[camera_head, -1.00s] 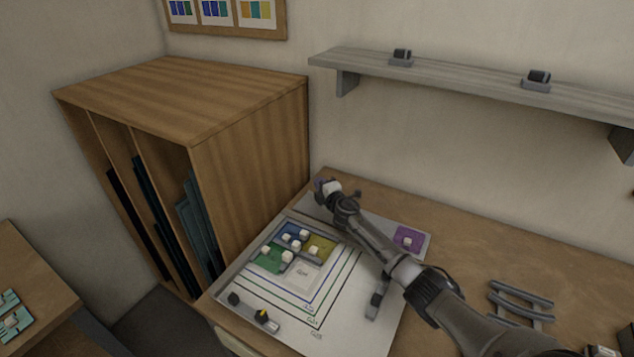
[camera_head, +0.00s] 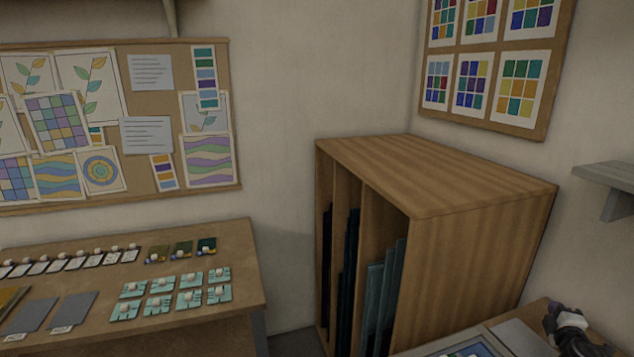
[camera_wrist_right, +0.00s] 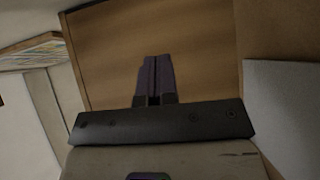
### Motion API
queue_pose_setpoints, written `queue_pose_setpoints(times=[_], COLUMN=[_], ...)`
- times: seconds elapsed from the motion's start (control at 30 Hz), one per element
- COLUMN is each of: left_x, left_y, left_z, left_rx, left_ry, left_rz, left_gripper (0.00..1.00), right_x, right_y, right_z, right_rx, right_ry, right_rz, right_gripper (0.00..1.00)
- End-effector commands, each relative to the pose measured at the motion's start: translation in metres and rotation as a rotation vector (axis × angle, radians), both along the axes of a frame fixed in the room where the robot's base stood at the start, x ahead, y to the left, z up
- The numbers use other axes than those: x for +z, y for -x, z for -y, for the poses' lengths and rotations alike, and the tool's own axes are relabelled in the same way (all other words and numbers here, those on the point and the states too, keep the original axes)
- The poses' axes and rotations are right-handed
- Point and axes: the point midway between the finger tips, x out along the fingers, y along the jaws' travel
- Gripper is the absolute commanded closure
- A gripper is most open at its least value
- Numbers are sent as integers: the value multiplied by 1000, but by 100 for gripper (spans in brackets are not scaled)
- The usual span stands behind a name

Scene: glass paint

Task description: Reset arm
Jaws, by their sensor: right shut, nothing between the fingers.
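My right gripper (camera_head: 554,317) shows at the lower right edge of the head view, over the far end of the worktable by the wooden rack. In the right wrist view its two dark fingers (camera_wrist_right: 154,82) lie together, shut and empty, in front of a brown wooden surface (camera_wrist_right: 200,50). Most of my right arm is cut off by the head view's bottom edge. My left gripper is in neither view.
The wooden rack (camera_head: 480,240) with dark glass sheets (camera_head: 383,290) stands left of the right gripper. A side table (camera_head: 215,262) with teal tiles (camera_head: 160,302) is at the left. A grey shelf (camera_head: 605,172) juts from the right wall. Pinboards (camera_head: 150,185) hang on the walls.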

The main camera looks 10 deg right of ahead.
Motion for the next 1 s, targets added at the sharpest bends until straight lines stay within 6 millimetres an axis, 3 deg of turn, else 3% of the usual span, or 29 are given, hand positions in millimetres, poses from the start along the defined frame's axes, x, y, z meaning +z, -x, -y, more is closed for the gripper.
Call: queue_pose_setpoints(times=[0.1,0.2,0.27,0.37,0.5,0.67,0.8,1.0], left_x=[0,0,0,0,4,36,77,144], left_y=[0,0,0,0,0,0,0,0], left_z=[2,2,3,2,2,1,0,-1], left_rx=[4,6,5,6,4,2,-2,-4], left_ry=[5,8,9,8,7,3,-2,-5], left_rz=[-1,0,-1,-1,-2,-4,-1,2], left_gripper=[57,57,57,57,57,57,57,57], right_x=[-3,17,35,67,94,106,108,125], right_y=[17,24,26,24,16,26,59,132], right_z=[19,19,11,-20,-98,-209,-307,-425], right_rx=[-172,-304,-367,-437,-445,-382,-296,-151], right_ry=[-69,-145,-200,-314,-515,-731,-893,-1081], right_rz=[19,85,137,223,282,210,76,-118], right_gripper=[100,100,100,100,100,100,100,100])
